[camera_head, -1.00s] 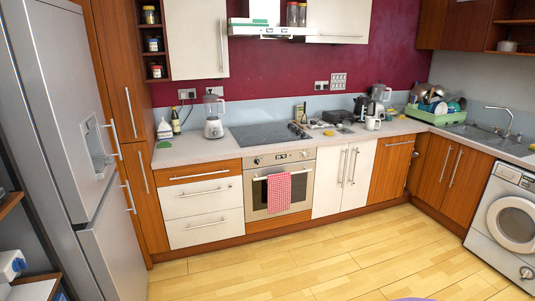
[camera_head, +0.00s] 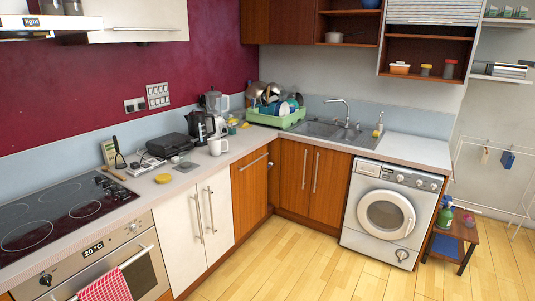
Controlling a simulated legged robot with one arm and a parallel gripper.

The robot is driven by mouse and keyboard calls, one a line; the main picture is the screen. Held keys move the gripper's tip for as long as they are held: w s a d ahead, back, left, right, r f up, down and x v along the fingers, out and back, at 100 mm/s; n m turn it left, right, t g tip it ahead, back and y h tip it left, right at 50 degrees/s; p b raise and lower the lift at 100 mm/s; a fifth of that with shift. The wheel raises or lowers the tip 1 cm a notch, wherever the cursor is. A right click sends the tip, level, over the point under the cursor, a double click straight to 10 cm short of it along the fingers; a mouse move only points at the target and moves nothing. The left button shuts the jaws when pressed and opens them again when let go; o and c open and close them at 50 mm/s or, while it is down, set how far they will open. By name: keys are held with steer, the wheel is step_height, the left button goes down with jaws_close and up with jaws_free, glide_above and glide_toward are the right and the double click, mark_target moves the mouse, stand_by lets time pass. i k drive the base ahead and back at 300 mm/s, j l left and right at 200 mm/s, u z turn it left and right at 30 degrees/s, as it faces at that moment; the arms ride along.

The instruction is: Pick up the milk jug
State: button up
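A small white jug or mug (camera_head: 215,147) stands upright on the counter near the corner, in front of a blender and a coffee machine. It is small in the picture, and I cannot tell for sure whether it is the milk jug. A green dish rack (camera_head: 291,121) full of pans and dishes sits in the corner, left of the sink. My gripper is not in view.
The stovetop (camera_head: 62,215) and oven are at the left. A black appliance (camera_head: 167,147), a yellow sponge-like item (camera_head: 163,178) and a blender (camera_head: 215,115) share the counter. A washing machine (camera_head: 390,214) stands at the right. The wooden floor (camera_head: 310,268) in front is clear.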

mark_target(214, 143)
steer(key=i+l+u, duration=0.1)
steer(key=i, duration=0.35)
steer(key=i+l+u, duration=0.1)
steer(key=i, duration=0.35)
steer(key=i+l+u, duration=0.1)
steer(key=i+l, duration=0.15)
steer(key=i, duration=0.2)
steer(key=i+l+u, duration=0.1)
steer(key=i+l, duration=0.15)
steer(key=i, duration=0.15)
steer(key=i+l+u, duration=0.2)
steer(key=u, duration=0.2)
steer(key=i+l+u, duration=0.55)
steer(key=l+u, duration=0.25)
steer(key=i+l+u, duration=0.15)
steer(key=l+u, duration=0.25)
steer(key=i+l+u, duration=0.1)
steer(key=l+u, duration=0.55)
steer(key=l, duration=0.35)
steer(key=l+u, duration=0.3)
steer(key=l, duration=0.3)
